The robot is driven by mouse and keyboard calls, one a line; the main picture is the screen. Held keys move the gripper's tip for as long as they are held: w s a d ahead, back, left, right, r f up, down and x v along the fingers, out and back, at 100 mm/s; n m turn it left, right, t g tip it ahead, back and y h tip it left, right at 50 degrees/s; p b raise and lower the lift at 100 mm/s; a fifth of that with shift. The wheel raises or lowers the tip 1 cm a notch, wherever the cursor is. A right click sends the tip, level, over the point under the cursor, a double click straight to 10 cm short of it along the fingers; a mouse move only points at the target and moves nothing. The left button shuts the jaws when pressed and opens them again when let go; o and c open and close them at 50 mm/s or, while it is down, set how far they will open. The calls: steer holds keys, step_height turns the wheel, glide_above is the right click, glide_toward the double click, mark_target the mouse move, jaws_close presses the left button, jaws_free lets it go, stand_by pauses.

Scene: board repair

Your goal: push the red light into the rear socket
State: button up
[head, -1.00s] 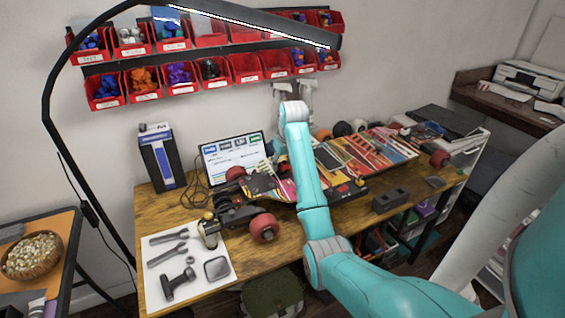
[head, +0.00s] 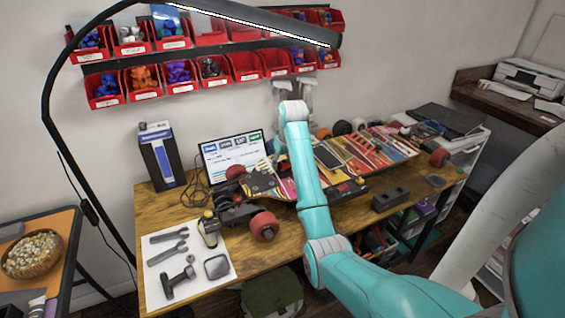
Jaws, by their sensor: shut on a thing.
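The board (head: 262,186) lies across the wooden workbench, its deck patterned in red, yellow and dark colours. It has red wheels, one at the near left end (head: 263,226) and one at the right end (head: 440,158). My teal arm rises from the lower right and crosses in front of the middle of the board. I cannot make out the red light or the rear socket; the arm covers part of the board.
A white mat (head: 218,248) with wrenches and a hammer lies at the bench's left. A dark block (head: 390,199) sits on the front right. A laptop (head: 233,154) and a blue-black box (head: 161,158) stand behind. Red bins line the wall, and a lamp arches over the left.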

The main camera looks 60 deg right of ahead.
steer(key=shift+f, duration=0.5)
stand_by(0.6)
steer(key=o, duration=1.5)
steer(key=shift+o, duration=0.2)
steer(key=shift+r, duration=1.5)
